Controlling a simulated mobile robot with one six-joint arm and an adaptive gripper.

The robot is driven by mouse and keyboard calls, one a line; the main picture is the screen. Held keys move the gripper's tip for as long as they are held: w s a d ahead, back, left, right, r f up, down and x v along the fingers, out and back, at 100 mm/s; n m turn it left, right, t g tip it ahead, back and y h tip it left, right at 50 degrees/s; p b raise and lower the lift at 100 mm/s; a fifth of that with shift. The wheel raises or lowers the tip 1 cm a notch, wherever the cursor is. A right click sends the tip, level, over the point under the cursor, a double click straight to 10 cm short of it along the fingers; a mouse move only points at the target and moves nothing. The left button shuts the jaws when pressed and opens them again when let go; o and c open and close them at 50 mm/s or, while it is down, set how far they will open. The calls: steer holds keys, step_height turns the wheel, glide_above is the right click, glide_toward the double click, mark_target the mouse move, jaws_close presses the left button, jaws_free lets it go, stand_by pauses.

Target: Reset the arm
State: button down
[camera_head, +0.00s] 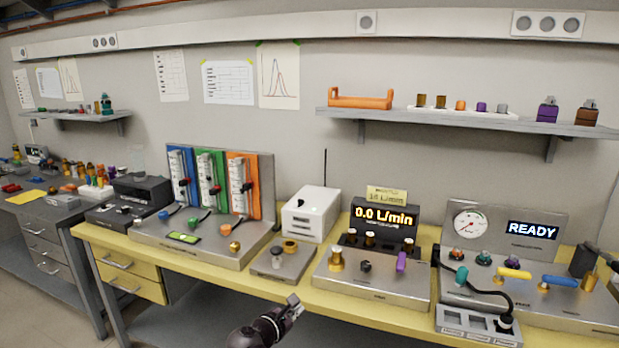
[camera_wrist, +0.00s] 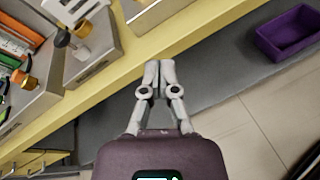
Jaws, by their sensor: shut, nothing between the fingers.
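My gripper (camera_head: 294,304) shows at the bottom middle of the head view, in front of the yellow bench's front edge. Its dark wrist is below and left of the fingers. In the wrist view my gripper (camera_wrist: 159,66) has its two grey fingers together with nothing between them. It is over the lower grey shelf and the bench edge, apart from the devices.
The yellow bench (camera_head: 340,303) carries a flowmeter panel (camera_head: 213,185), a white box (camera_head: 311,214), a 0.0 L/min display (camera_head: 385,218) and a READY panel (camera_head: 533,231). A purple bin (camera_wrist: 289,32) lies at the wrist view's upper right. Floor (camera_wrist: 240,140) is clear nearby.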

steer(key=s+d+f+m+g+y, duration=0.4)
steer(key=d+f+m+g, duration=0.25)
steer(key=d+m, duration=0.45)
steer(key=s+d+f+m+g+y, duration=0.45)
steer(key=d+f+m+g, duration=0.35)
steer(key=m, duration=0.6)
step_height(320, 180, up, 17)
steer(key=d+t+p, duration=0.1)
steer(key=t+p, duration=0.1)
steer(key=p, duration=1.3)
steer(key=shift+s+d+f+p, duration=0.15)
steer(key=shift+s+f+p, duration=0.05)
steer(key=shift+p, duration=0.1)
steer(key=shift+h, duration=0.25)
